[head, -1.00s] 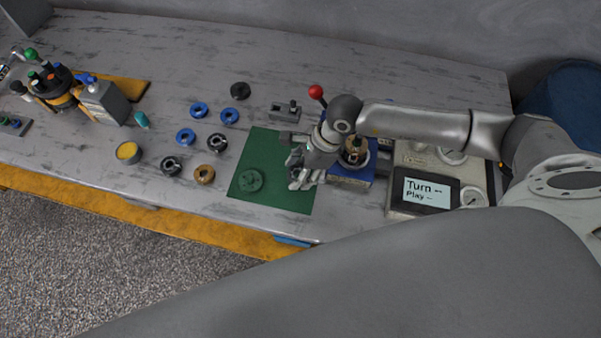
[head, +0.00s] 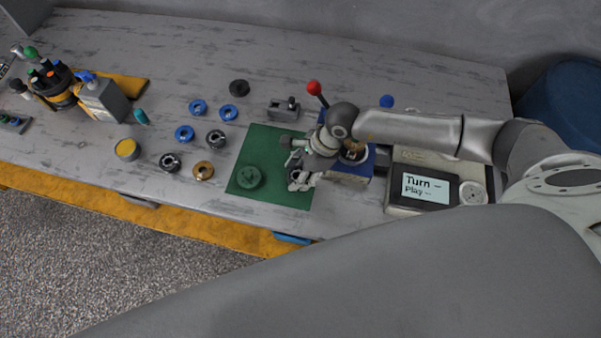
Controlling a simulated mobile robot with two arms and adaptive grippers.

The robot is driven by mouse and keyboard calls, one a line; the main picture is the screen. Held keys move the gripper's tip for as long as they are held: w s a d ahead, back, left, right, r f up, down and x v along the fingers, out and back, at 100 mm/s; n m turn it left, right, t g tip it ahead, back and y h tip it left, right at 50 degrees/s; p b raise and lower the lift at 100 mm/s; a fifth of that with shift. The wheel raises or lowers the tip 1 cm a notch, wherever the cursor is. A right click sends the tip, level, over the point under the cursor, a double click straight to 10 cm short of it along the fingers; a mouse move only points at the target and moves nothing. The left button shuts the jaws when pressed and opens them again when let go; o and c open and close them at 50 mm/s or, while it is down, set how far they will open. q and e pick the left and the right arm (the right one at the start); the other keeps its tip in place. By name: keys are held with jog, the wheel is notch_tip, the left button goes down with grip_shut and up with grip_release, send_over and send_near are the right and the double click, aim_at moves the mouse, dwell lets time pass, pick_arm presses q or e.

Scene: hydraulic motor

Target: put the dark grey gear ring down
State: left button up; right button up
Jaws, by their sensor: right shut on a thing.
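My right gripper (head: 294,170) is low over the right side of the green mat (head: 275,144), beside the blue-based motor fixture. It is shut on a small dark part, which I take to be the dark grey gear ring; the fingers and wrist mostly hide it. I cannot tell whether the part touches the mat. My left gripper is not in view.
Blue rings (head: 185,133), dark rings (head: 170,162) and a brass-coloured ring (head: 203,170) lie left of the mat. A grey block (head: 284,108) and a red-knobbed lever (head: 314,89) stand behind. A display box (head: 425,190) stands right.

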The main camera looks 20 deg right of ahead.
jog(key=o, duration=0.9)
jog(key=shift+s+d+f, duration=0.1)
jog(key=shift+s+f, duration=0.35)
jog(key=shift+f, duration=0.2)
jog(key=shift+o, duration=1)
jog(key=shift+f, duration=0.1)
jog(key=shift+o, duration=0.7)
jog(key=shift+w+f, duration=0.1)
jog(key=shift+w, duration=0.2)
jog(key=shift+r, duration=0.2)
jog(key=shift+r+p, duration=0.6)
jog(key=shift+p, duration=0.15)
jog(key=w+b+v, duration=0.1)
jog(key=b+v, duration=0.1)
jog(key=v, duration=1)
jog(key=shift+s+r, duration=0.15)
jog(key=shift+s, duration=0.05)
